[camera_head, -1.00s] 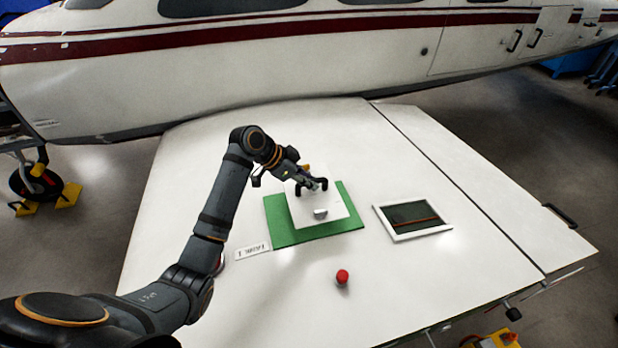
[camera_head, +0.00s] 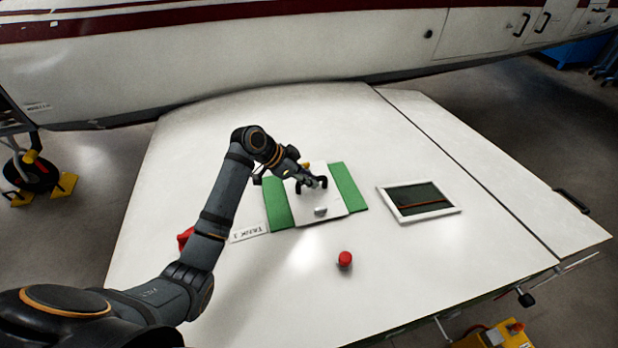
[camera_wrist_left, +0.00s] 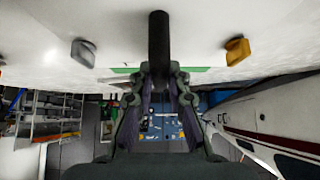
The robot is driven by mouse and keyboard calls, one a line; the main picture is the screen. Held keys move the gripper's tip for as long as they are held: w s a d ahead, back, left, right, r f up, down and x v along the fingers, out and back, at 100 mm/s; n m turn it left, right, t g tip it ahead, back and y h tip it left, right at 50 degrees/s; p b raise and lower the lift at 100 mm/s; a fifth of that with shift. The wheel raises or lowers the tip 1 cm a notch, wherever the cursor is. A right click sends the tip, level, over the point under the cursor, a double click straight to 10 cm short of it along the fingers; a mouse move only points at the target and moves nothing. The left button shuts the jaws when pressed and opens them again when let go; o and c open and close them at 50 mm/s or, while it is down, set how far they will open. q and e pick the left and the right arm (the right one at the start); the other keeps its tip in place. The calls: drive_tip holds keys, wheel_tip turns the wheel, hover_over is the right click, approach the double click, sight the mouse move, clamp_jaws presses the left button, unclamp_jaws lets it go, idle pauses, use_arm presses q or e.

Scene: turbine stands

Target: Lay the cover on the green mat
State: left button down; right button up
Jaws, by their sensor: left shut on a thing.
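The cover (camera_head: 338,205) is a white square panel with a black bar handle, a grey latch (camera_head: 320,211) and a yellow latch (camera_head: 305,165). It lies over the middle of the green mat (camera_head: 348,186), which shows as strips left and right of it. I cannot tell whether the cover touches the mat. My left gripper (camera_head: 312,183) is shut on the cover's handle. In the left wrist view the black handle (camera_wrist_left: 158,45) runs between the fingers, with the latches on either side and a thin green strip behind. My right gripper is not in view.
A white-framed opening (camera_head: 386,198) with a dark inside is to the right of the mat. A red-topped knob (camera_head: 345,258) stands in front. A label plate (camera_head: 249,232) and a red object (camera_head: 184,237) are near my left arm. The white fuselage (camera_head: 250,60) rises behind the wing.

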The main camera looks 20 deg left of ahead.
use_arm(q)
drive_tip(key=shift+f, duration=0.25)
drive_tip(key=c, duration=1.2)
unclamp_jaws()
drive_tip(key=shift+f, duration=0.1)
drive_tip(key=shift+o, duration=0.6)
drive_tip(key=shift+p+v, duration=0.7)
drive_tip(key=shift+v, duration=0.15)
drive_tip(key=p+v, duration=0.4)
drive_tip(key=v, duration=0.1)
drive_tip(key=shift+p, duration=0.4)
drive_tip(key=shift+s+a, duration=0.1)
